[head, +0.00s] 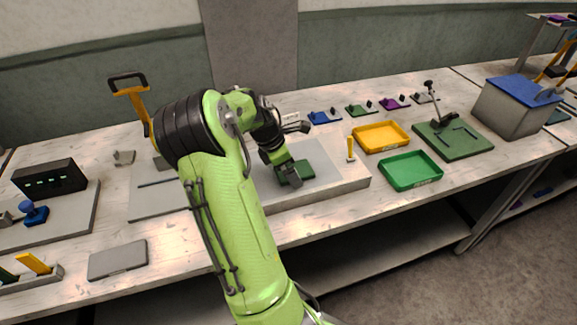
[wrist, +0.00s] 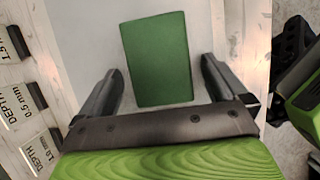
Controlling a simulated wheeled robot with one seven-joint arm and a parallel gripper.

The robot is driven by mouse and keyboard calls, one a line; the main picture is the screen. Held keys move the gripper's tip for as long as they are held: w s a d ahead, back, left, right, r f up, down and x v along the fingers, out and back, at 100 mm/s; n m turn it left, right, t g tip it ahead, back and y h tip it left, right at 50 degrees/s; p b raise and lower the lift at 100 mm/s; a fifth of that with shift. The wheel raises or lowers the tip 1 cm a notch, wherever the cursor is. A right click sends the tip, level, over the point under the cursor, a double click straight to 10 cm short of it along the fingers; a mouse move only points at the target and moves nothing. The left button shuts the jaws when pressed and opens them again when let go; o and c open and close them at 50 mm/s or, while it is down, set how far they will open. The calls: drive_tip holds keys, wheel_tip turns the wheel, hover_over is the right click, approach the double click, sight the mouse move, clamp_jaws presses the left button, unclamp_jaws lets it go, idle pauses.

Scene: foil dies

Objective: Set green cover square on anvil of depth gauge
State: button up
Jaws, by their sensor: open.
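The green cover (wrist: 157,58) is a flat green rectangle lying on a pale grey plate (wrist: 88,35) in the wrist view. My gripper (wrist: 162,78) is open, with one finger near each side of the cover's lower end and gaps between. In the head view, the green cover (head: 301,170) lies on the pale slab at the bench's middle, and my gripper (head: 291,182) is over its left part, hiding some of it. A green board (head: 462,147) with a small black upright device (head: 432,97) stands at the right; I cannot tell whether that is the depth gauge.
A yellow tray (head: 381,137) and a green tray (head: 410,171) stand right of the slab. A small yellow-handled item (head: 350,149) stands at the slab's right edge. A grey box with a blue lid (head: 515,106) stands far right. Labels reading "DEPTH" (wrist: 18,108) lie at left in the wrist view.

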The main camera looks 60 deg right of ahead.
drive_tip(key=p+v, duration=0.4)
drive_tip(key=v, duration=0.8)
drive_tip(key=a+r+m+t+y, duration=0.1)
drive_tip(key=a+r+m+t, duration=0.2)
drive_tip(key=a, duration=1.1)
drive_tip(key=a+r+m+t+y, duration=0.2)
drive_tip(key=a+r+m+t, duration=0.1)
drive_tip(key=a, duration=1.2)
drive_tip(key=shift+r+m+t, duration=0.3)
drive_tip(key=shift+r+t, duration=0.35)
drive_tip(key=shift+t, duration=0.05)
drive_tip(key=s+a, duration=0.2)
drive_tip(key=s+a+m+t, duration=0.1)
drive_tip(key=s+a, duration=0.1)
drive_tip(key=s+a+f+m, duration=0.1)
drive_tip(key=s+a, duration=0.1)
drive_tip(key=shift+a, duration=0.4)
drive_tip(key=shift+w, duration=0.15)
drive_tip(key=shift+w, duration=0.1)
